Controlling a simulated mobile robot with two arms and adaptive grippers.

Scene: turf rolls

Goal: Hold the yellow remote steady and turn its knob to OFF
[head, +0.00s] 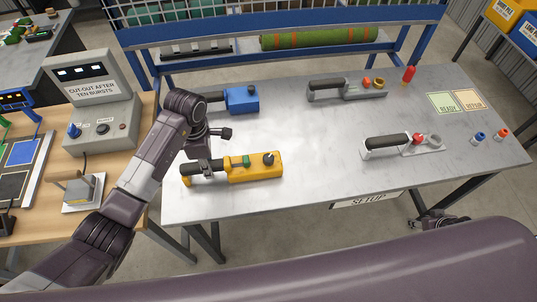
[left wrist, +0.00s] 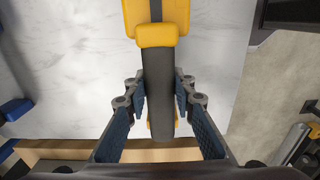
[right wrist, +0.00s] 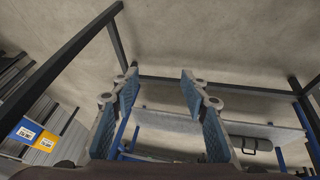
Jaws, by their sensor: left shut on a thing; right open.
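The yellow remote (head: 254,168) lies on the grey table near its front left edge. Its yellow body has a green button (head: 246,160) and a dark knob (head: 268,158) on top; the knob's setting is too small to read. A black handle extends to the left. My left gripper (head: 203,170) is shut around this handle. The left wrist view shows the dark handle (left wrist: 158,90) between the two fingers, with the yellow body (left wrist: 160,32) beyond. My right gripper (head: 440,222) is open and empty, low beyond the table's front edge; its open fingers (right wrist: 157,85) show in the right wrist view.
A blue remote (head: 241,99) lies behind the yellow one. Two grey remotes lie further right, one at the back (head: 347,88) and one near the front (head: 402,147). Small knobs and READY (head: 442,102) and REPAIR (head: 469,99) mats are at right. The table's middle is clear.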

